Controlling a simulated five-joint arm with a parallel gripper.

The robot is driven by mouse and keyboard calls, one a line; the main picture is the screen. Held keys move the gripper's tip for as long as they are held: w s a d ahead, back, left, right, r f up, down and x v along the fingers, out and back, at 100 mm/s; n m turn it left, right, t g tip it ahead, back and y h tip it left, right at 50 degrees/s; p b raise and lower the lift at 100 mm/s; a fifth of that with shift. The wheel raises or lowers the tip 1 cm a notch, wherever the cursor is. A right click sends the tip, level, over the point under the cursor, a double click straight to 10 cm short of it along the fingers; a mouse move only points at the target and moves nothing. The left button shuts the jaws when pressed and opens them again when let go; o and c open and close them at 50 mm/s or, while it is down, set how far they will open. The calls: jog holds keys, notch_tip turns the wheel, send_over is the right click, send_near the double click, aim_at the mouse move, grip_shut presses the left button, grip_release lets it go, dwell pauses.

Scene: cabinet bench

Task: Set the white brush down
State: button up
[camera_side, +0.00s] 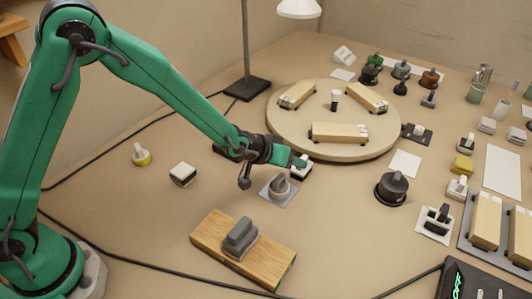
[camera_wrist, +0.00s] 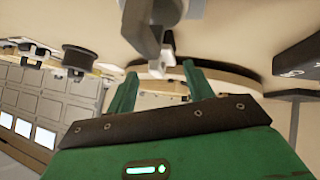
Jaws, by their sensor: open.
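My gripper (camera_side: 297,161) is low over the bench, just left of the round wooden turntable (camera_side: 285,135). In the wrist view its two green fingers (camera_wrist: 158,82) stand apart. A small white-topped piece with a dark lower part, which looks like the white brush (camera_side: 302,171), is right at the fingertips and partly hidden by them. It appears to rest on the bench; I cannot tell whether a finger touches it. In the wrist view a small white shape (camera_wrist: 160,67) shows beyond the gap between the fingers; I cannot tell whether it is the brush.
A grey knobbed piece on a grey plate (camera_side: 278,188) is close in front of my gripper. A white-topped block (camera_side: 183,174) stands to the left. A wooden board (camera_side: 215,236) carries a grey brush-like piece (camera_side: 240,236). A black round weight (camera_side: 392,188) stands right; bare bench lies between.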

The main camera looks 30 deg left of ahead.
jog(key=shift+x, duration=2.35)
jog(key=shift+s+f, duration=0.15)
jog(key=c, duration=0.7)
jog(key=shift+c, duration=0.4)
jog(key=shift+r, duration=0.35)
jog(key=shift+c, duration=1.1)
jog(key=shift+r, duration=4.7)
